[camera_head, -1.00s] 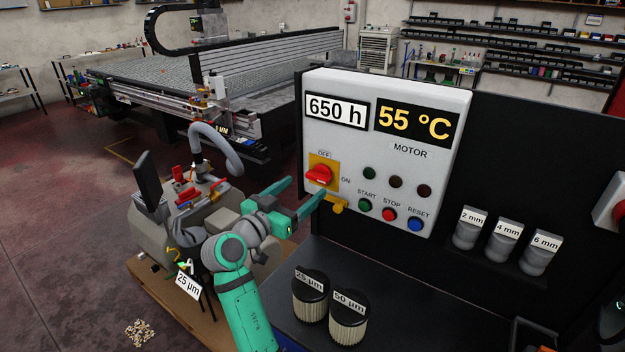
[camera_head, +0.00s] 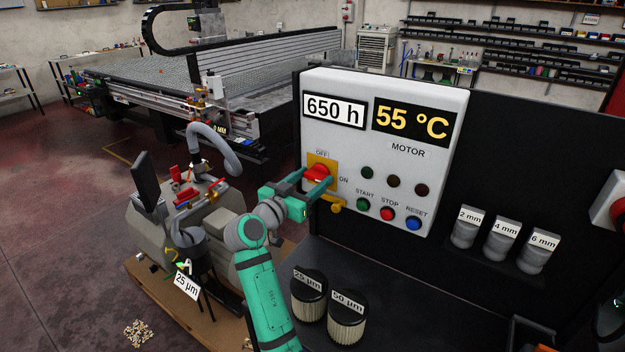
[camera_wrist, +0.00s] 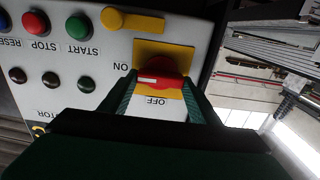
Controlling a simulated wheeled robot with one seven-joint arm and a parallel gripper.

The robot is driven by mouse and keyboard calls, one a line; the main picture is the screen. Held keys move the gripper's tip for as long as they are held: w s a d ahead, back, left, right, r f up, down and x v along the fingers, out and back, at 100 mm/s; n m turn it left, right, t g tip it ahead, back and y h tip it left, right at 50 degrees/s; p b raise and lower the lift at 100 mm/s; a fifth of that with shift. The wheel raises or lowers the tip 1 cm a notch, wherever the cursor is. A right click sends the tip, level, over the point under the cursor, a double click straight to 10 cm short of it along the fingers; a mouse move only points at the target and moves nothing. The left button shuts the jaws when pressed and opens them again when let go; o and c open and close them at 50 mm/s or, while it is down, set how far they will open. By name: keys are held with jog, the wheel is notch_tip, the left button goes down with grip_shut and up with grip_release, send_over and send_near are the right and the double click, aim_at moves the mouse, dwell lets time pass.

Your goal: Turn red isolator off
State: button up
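The red isolator (camera_head: 318,174) is a rotary knob on a yellow plate (camera_head: 324,160) at the left of the white control panel, with OFF marked above it and ON to its lower right. In the wrist view the red knob (camera_wrist: 160,82) shows upside down, its white mark toward the left. My gripper (camera_head: 318,181) is at the knob, one finger on either side. In the wrist view my gripper (camera_wrist: 163,95) has its fingers apart around the knob; whether they touch it is hard to tell.
START, STOP and RESET buttons (camera_head: 388,213) sit right of the knob. A yellow tab (camera_head: 338,207) hangs just below the plate. Two filters (camera_head: 346,318) stand on the dark shelf below. A grey pump unit (camera_head: 165,225) stands left of my arm.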

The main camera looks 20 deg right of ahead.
dwell(0.3)
jog(key=n, duration=0.4)
jog(key=shift+w+a+n, duration=0.1)
jog(key=shift+n, duration=0.3)
jog(key=n, duration=0.4)
jog(key=shift+f+n, duration=0.1)
jog(key=shift+n, duration=0.2)
jog(key=n, duration=0.8)
jog(key=shift+w+f, duration=0.1)
jog(key=shift+f, duration=0.05)
jog(key=shift+n, duration=0.4)
jog(key=o, duration=1)
jog(key=shift+o, duration=0.2)
jog(key=v, duration=1)
jog(key=shift+s+a, duration=0.3)
